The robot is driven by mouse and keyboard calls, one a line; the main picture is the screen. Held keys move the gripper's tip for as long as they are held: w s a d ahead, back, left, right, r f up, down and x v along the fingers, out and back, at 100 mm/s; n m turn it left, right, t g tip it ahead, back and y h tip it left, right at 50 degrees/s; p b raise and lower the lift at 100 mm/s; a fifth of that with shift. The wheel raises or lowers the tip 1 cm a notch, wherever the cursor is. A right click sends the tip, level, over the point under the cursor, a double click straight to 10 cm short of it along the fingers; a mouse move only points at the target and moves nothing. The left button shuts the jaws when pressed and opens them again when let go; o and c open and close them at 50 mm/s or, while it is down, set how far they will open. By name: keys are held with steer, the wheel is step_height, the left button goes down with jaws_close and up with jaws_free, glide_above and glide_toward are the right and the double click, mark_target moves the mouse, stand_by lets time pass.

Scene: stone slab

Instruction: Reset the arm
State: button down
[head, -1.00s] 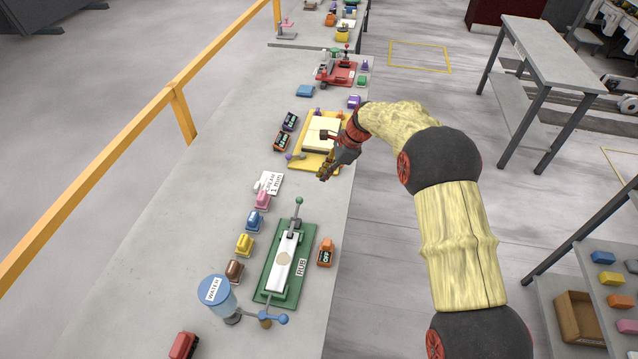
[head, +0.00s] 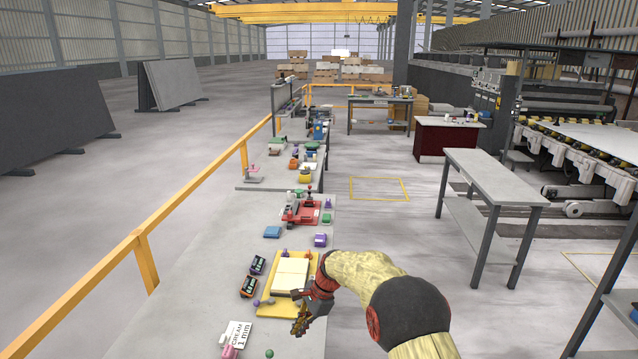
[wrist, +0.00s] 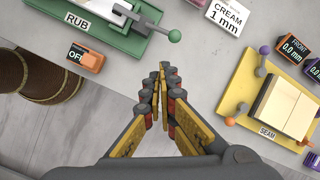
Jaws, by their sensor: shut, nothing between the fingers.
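My arm reaches out from the lower right in the head view. My gripper (head: 299,328) hangs over the right edge of the long grey bench (head: 190,290), just in front of the yellow seam fixture (head: 264,306). In the wrist view my gripper (wrist: 163,70) has its fingertips together with nothing between them. It is above the bench, between the green RUB fixture (wrist: 108,38) on the left and the yellow SEAM fixture (wrist: 237,95) on the right.
An orange OFF switch (wrist: 86,58) and a CREAM 1 mm card (wrist: 228,15) lie near the gripper. Black display blocks (head: 249,287) stand left of the seam fixture. A red fixture (head: 303,213) stands farther back. Open floor (head: 400,240) lies right of the bench.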

steer(key=s+d+r+n+t+h+b, duration=0.1)
steer(key=s+d+r+n+t+b, duration=0.1)
steer(key=s+d, duration=0.6)
steer(key=s+d+r+n+t+h+b, duration=0.2)
steer(key=s+d+r+n+b, duration=0.3)
steer(key=s, duration=1.4)
steer(key=s+d+r+n+t+h+b, duration=0.1)
steer(key=s+d+r+n+b, duration=0.3)
steer(key=s+d+r, duration=0.4)
steer(key=s+d+n, duration=0.1)
steer(key=s+d, duration=0.3)
steer(key=s, duration=0.2)
steer(key=shift+s+r+n+t+h, duration=0.2)
steer(key=shift+n+t+h, duration=0.1)
steer(key=shift+n+t, duration=0.1)
steer(key=shift+a, duration=0.1)
